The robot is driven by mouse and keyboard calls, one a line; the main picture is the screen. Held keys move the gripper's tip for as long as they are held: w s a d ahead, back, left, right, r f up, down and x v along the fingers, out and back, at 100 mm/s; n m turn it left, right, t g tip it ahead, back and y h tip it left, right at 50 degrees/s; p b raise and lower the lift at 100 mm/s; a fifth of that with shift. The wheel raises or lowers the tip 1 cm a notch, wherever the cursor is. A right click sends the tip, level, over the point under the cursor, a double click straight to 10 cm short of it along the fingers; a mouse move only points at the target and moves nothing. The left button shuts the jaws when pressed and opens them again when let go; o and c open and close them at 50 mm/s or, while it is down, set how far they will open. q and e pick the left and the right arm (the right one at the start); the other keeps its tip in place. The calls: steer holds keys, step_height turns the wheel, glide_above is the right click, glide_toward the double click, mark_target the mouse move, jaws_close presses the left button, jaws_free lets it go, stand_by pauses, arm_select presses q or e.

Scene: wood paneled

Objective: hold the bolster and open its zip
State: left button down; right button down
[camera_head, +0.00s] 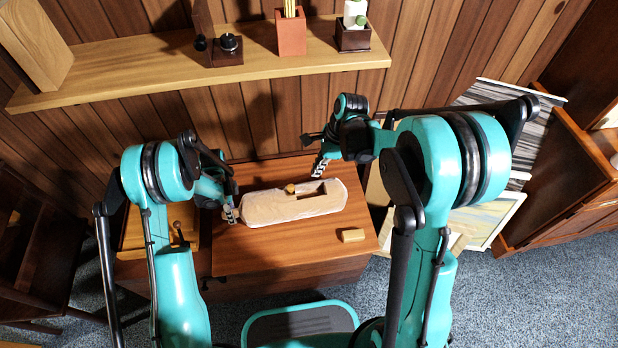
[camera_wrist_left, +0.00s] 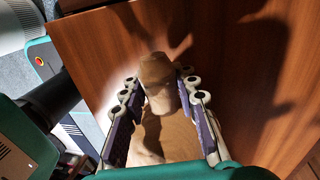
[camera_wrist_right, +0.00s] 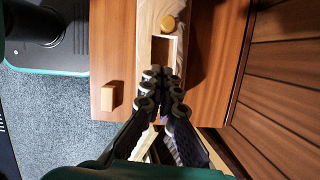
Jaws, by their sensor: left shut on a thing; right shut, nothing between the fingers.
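The bolster (camera_head: 270,209) is a pale, wood-grained long block with rounded ends, lying lengthwise on the wooden table. A round yellow knob (camera_head: 290,188) sits on its top near the middle. To the knob's right is a rectangular recess, shown beside the knob in the right wrist view (camera_wrist_right: 163,50). My left gripper (camera_head: 229,212) is shut on the bolster's left end; in the left wrist view its fingers flank a pale part (camera_wrist_left: 155,72). My right gripper (camera_head: 319,167) is shut and empty by the bolster's right end, apart from the knob.
A small yellow block (camera_head: 352,235) lies at the table's front right. The table (camera_head: 285,256) is otherwise mostly clear in front. A wall shelf (camera_head: 130,68) with several holders runs behind, above the table. Framed panels (camera_head: 500,215) and a wooden cabinet stand at right.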

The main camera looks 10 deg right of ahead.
steer(key=shift+v, duration=1.75)
arm_select(q)
steer(key=c, duration=1.1)
jaws_free()
steer(key=shift+o, duration=0.2)
arm_select(e)
steer(key=v, duration=1.2)
arm_select(q)
steer(key=shift+r, duration=0.1)
step_height(320, 180, up, 12)
steer(key=w, duration=0.2)
steer(key=shift+w+f, duration=0.2)
